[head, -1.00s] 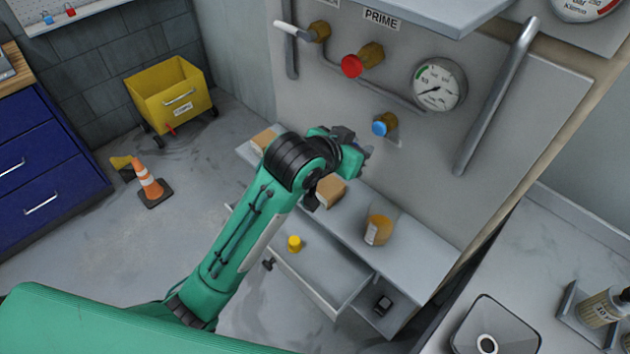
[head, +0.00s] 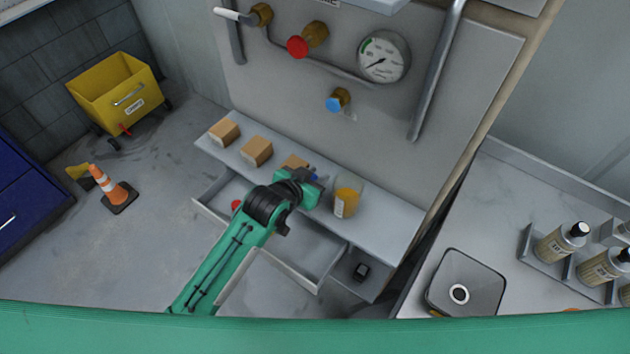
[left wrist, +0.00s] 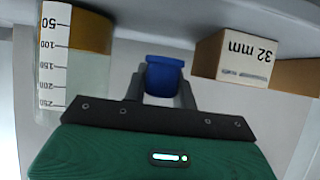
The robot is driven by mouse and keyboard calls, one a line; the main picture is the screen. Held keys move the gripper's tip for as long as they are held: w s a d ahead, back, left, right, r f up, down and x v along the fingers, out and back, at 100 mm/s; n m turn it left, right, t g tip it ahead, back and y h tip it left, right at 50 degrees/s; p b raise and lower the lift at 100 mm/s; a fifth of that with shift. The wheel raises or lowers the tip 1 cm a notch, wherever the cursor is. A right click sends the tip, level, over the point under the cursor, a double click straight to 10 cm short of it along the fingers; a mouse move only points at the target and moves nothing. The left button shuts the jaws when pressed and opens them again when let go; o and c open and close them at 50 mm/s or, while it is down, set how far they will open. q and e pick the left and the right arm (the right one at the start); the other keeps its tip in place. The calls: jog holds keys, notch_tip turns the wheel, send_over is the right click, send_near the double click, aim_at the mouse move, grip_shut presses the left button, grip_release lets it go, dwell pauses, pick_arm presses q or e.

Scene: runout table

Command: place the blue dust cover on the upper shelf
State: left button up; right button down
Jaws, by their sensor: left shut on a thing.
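My left gripper (head: 312,182) is low over the grey shelf top (head: 391,228) of the unit under the panel, between the beaker and the boxes. In the left wrist view the gripper (left wrist: 164,94) is shut on the blue dust cover (left wrist: 165,72), a small blue cap with a wider rim. In the head view only a sliver of the cover (head: 315,176) shows at the fingertips. I cannot tell whether the cover touches the shelf. My right gripper is not in view.
A beaker of amber liquid (head: 346,199) stands just right of the gripper. Cardboard boxes (head: 256,151) stand to its left. A drawer (head: 300,254) is open below. A blue-knobbed valve (head: 338,100) and gauge (head: 383,57) are on the panel. The shelf's right end is clear.

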pick_arm(q)
notch_tip(320, 180, down, 3)
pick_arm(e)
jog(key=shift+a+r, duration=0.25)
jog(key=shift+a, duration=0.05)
pick_arm(q)
jog(key=shift+f, duration=0.15)
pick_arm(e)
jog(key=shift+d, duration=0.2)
pick_arm(q)
jog(key=o, duration=0.7)
jog(key=shift+c, duration=0.2)
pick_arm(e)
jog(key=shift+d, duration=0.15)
